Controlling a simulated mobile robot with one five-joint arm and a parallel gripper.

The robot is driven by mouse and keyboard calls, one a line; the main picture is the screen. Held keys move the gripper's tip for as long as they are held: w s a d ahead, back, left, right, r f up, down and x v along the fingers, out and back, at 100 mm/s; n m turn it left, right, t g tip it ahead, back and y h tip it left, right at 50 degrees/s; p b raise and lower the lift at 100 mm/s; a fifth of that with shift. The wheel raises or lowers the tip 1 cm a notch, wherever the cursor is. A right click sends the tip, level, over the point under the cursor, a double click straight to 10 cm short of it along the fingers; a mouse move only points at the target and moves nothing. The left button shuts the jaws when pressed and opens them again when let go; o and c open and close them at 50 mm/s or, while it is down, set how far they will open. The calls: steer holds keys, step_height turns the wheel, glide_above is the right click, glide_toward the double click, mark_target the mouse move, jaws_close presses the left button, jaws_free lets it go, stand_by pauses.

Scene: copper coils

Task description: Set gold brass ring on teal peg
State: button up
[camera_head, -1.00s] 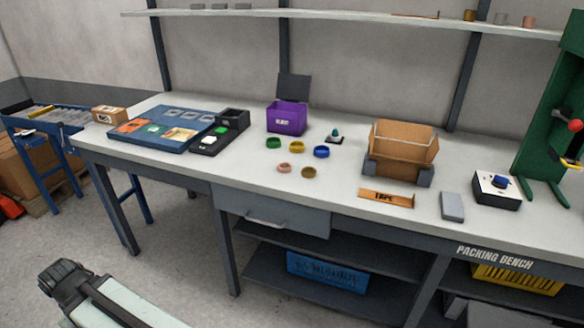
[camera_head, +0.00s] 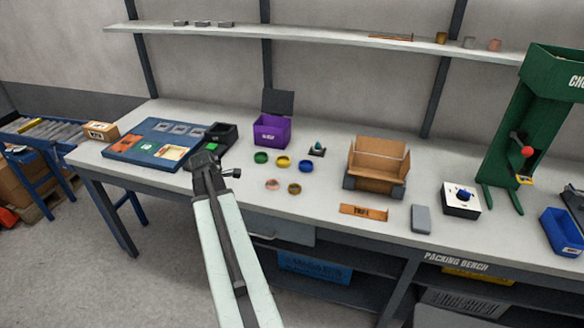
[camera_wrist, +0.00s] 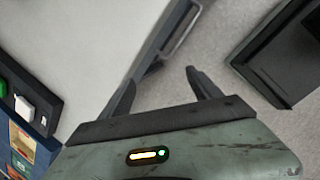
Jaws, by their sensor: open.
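A brass-coloured ring (camera_head: 294,188) lies flat on the bench, at the right of the front pair of rings. A teal peg (camera_head: 317,148) stands on a small dark base behind the rings, with no ring visible on it. My gripper (camera_wrist: 160,80) is open and empty in the wrist view, with the bench edge and floor beyond its fingers. In the head view my arm reaches up to the bench's front edge, left of the rings and apart from them. The ring and peg are not in the wrist view.
Green (camera_head: 260,157), yellow (camera_head: 283,162), blue (camera_head: 305,166) and copper-pink (camera_head: 272,184) rings lie near the brass one. A purple box (camera_head: 271,131) stands behind, a cardboard box (camera_head: 377,166) to the right, a blue board (camera_head: 150,146) to the left. Bench in front of the rings is clear.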

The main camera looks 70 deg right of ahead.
mark_target(293, 185)
steer(key=s+d+r+n, duration=0.1)
steer(key=s+d, duration=0.4)
steer(key=s, duration=0.1)
steer(key=s+d+r+n+g+p, duration=0.1)
steer(key=s+d+r, duration=0.1)
steer(key=s+d, duration=0.3)
steer(key=s+d+r+n+h+p, duration=0.1)
steer(key=s+d+r+n, duration=0.1)
steer(key=s+d, duration=0.3)
steer(key=shift+s+r, duration=0.2)
steer(key=shift+s, duration=0.65)
steer(key=b+x, duration=0.5)
steer(key=shift+s+d+f, duration=0.1)
steer(key=shift+d+f, duration=0.15)
steer(key=shift+d, duration=0.1)
steer(key=shift+r, duration=0.2)
jaws_close()
step_height(293, 185, up, 10)
steer(key=p, duration=1)
